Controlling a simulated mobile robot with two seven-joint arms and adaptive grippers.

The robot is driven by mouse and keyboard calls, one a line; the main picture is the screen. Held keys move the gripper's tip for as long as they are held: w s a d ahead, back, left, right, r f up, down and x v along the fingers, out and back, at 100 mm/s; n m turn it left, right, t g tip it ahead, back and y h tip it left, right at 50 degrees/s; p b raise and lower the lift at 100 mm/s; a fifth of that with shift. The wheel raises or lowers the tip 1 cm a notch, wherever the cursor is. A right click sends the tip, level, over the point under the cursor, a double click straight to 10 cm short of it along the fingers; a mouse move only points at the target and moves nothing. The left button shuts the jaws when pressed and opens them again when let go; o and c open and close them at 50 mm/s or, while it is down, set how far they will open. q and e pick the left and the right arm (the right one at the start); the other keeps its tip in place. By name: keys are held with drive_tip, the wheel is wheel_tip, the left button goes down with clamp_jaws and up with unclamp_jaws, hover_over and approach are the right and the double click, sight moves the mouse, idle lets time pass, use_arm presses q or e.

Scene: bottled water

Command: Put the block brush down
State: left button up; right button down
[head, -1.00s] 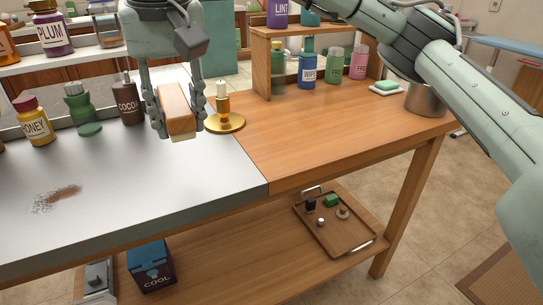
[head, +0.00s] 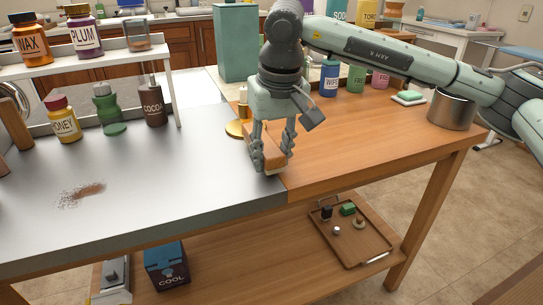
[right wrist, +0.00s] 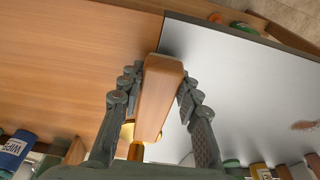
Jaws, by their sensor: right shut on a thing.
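The block brush (head: 274,151) is a wooden block with a pale underside. My right gripper (head: 271,160) is shut on it, with one finger on each side. In the right wrist view the brush (right wrist: 158,92) lies lengthwise between the fingertips (right wrist: 157,85), over the seam between the wooden and grey surfaces. It is low over the worktop near the front edge; I cannot tell whether it touches. A brown smear of crumbs (head: 84,193) lies on the grey top (head: 150,205). My left gripper is not in view.
A gold candle holder (head: 236,128) stands just behind the gripper. Honey (head: 64,122), green (head: 108,112) and cocoa (head: 152,104) bottles stand at the back left. A metal pot (head: 450,112) and a green sponge (head: 408,97) are at the right. The wooden top (head: 365,138) has free room.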

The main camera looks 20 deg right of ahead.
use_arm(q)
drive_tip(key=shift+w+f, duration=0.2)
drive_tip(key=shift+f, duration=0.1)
use_arm(e)
drive_tip(key=shift+f, duration=0.45)
drive_tip(key=shift+f, duration=0.1)
drive_tip(key=c, duration=1.2)
unclamp_jaws()
drive_tip(key=shift+o, duration=0.7)
drive_tip(key=shift+r, duration=0.25)
drive_tip(key=r, duration=0.3)
drive_tip(key=s+r, duration=0.1)
drive_tip(key=r, duration=0.3)
drive_tip(key=s+r, duration=0.1)
drive_tip(key=r, duration=0.2)
drive_tip(key=shift+r, duration=0.2)
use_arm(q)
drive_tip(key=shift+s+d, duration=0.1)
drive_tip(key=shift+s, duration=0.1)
use_arm(e)
drive_tip(key=shift+s+r, duration=0.15)
drive_tip(key=shift+r, duration=0.45)
